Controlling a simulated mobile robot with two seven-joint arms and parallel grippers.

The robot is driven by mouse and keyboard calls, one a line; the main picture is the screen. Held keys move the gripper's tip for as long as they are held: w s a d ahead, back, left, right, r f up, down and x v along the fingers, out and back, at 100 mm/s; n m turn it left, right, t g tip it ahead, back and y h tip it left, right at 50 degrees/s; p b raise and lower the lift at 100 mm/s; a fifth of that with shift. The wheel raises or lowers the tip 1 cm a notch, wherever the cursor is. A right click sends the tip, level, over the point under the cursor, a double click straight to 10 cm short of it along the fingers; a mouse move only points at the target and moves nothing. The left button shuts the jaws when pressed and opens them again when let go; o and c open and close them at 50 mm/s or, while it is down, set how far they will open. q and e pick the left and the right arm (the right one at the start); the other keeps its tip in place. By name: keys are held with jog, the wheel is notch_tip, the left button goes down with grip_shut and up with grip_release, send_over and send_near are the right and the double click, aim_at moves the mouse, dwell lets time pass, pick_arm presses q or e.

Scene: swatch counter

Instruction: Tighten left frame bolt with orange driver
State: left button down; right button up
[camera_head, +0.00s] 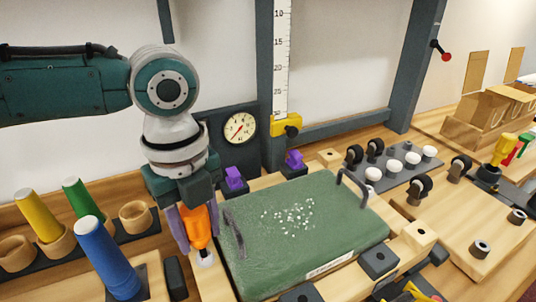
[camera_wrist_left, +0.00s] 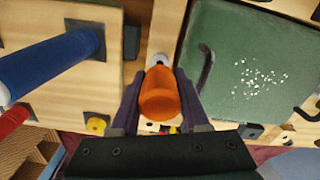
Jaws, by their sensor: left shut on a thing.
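My left gripper (camera_head: 192,240) points down and is shut on the orange driver (camera_head: 200,225). The driver stands about upright between the two fingers, and it also shows in the left wrist view (camera_wrist_left: 160,95). The left frame bolt (camera_head: 206,258) is a pale round head in the light wood frame, just left of the green slab. It shows beyond the driver in the left wrist view (camera_wrist_left: 158,61). The driver's lower end is over or at this bolt; I cannot tell whether they touch. My right gripper is not in view.
The green slab (camera_head: 330,232) with dark handles lies to the right, close to the fingers. A blue cone (camera_head: 105,255), a yellow cone (camera_head: 38,215) and a green cone (camera_head: 82,205) stand at left. Purple clamps (camera_head: 234,178) and a dial (camera_head: 240,127) are behind.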

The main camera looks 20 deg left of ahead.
pick_arm(q)
jog(key=m, duration=1.5)
jog(key=shift+b, duration=0.4)
jog(key=c, duration=0.6)
grip_release()
jog(key=shift+c, duration=0.2)
